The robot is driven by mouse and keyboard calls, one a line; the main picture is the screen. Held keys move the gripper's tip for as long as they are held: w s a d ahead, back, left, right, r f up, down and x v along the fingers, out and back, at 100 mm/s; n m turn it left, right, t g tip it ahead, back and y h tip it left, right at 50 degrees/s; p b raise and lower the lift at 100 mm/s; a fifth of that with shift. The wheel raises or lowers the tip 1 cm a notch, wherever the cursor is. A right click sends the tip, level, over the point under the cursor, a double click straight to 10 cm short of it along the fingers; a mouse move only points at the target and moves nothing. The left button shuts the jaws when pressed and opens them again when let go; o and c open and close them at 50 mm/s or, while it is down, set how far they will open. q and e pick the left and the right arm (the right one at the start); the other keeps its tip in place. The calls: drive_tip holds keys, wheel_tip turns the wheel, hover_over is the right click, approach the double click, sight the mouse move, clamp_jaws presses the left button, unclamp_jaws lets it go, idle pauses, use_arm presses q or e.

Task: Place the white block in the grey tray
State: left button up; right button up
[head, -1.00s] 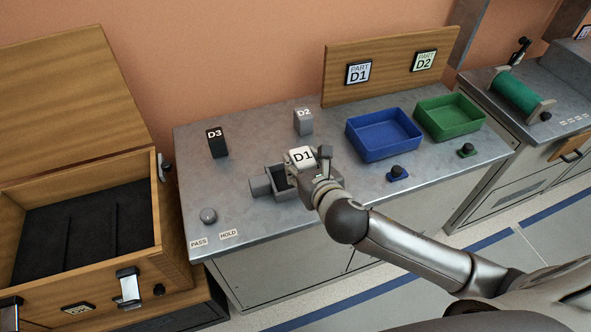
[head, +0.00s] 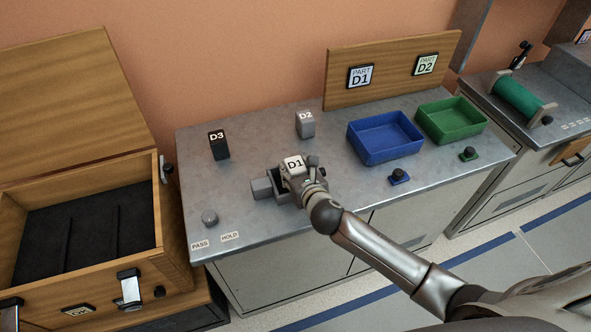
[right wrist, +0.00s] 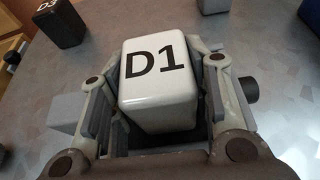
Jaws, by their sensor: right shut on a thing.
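The white block (head: 294,164), marked D1 on top, is held upright in my right gripper (head: 302,172). In the right wrist view the white block (right wrist: 158,82) sits between both fingers of the right gripper (right wrist: 160,95), which are shut on it. The small grey tray (head: 285,196) is on the metal bench, directly under and around the block in the head view. The gripper hides much of the tray. I cannot tell whether the block touches the tray floor. My left gripper is not in view.
A black block D3 (head: 218,145) and a grey block D2 (head: 306,124) stand behind the tray. A blue bin (head: 385,154) and a green bin (head: 451,134) are to the right. An open wooden chest (head: 130,265) stands left.

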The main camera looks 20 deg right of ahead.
drive_tip(key=o, duration=1.2)
drive_tip(key=shift+f, duration=0.1)
drive_tip(key=shift+c, duration=0.2)
drive_tip(key=v, duration=1.2)
